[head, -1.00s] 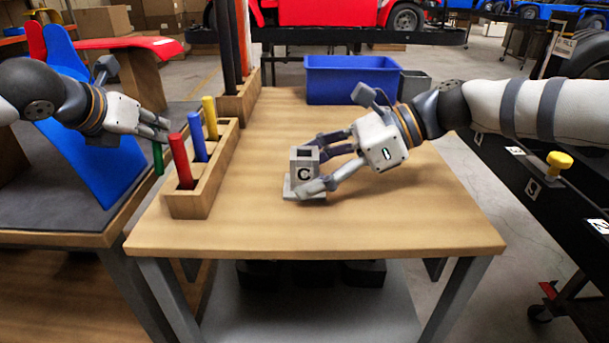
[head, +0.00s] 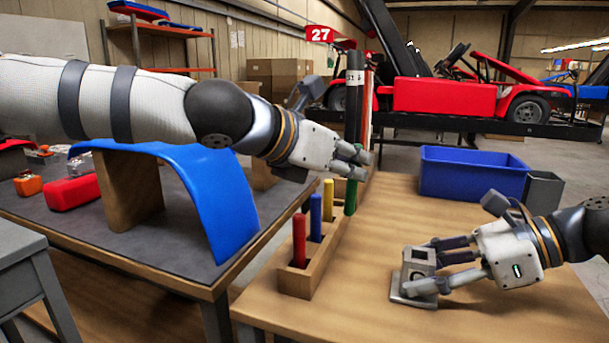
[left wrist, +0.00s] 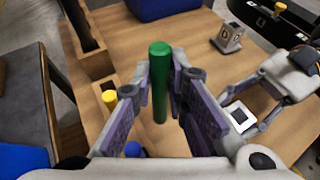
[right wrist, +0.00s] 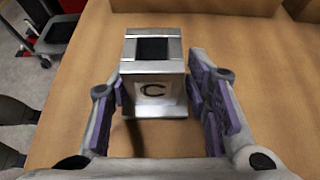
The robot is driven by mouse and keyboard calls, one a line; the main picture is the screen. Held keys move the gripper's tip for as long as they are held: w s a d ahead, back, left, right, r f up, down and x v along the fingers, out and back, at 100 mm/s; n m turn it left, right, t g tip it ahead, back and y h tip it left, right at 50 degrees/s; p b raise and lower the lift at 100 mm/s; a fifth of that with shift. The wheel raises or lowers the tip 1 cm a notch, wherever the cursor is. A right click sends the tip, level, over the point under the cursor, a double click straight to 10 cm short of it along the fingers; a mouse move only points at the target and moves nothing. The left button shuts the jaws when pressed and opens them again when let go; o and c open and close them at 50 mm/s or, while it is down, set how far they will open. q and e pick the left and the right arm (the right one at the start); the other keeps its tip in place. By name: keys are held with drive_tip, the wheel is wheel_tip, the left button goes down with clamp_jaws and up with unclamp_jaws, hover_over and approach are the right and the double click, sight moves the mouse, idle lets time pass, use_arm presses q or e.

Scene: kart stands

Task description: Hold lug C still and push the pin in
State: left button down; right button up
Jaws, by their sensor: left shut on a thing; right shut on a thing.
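My left gripper (head: 358,168) is shut on a green pin (head: 350,196), which hangs upright just right of the pin rack. The green pin (left wrist: 160,85) stands between the fingers in the left wrist view. Lug C (head: 418,266) is a grey metal block on a flat base on the wooden table. My right gripper (head: 428,266) is shut on lug C, one finger on each side. The right wrist view shows the lug's front (right wrist: 152,92) with its letter C and a dark square opening in the top. The green pin is apart from lug C, up and left of it.
The wooden rack (head: 302,281) holds red (head: 299,240), blue (head: 315,217) and yellow (head: 328,200) pins. A blue bin (head: 472,177) and a grey container (head: 543,191) stand at the back. A block marked D (left wrist: 229,38) stands on the table. Bare table separates rack and lug C.

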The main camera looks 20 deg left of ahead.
use_arm(q)
drive_tip(key=s+d+r+m+g+h, duration=0.1)
drive_tip(key=s+d+m+h, duration=0.2)
drive_tip(key=d, duration=0.7)
drive_tip(key=s, duration=0.2)
drive_tip(key=shift+s+d+r+h, duration=0.15)
drive_tip(key=shift+s+d+h, duration=0.25)
drive_tip(key=shift+f, duration=3.75)
use_arm(e)
drive_tip(key=shift+f, duration=0.1)
use_arm(q)
drive_tip(key=c, duration=1.5)
unclamp_jaws()
drive_tip(key=shift+s+a, duration=0.1)
drive_tip(key=shift+a, duration=0.05)
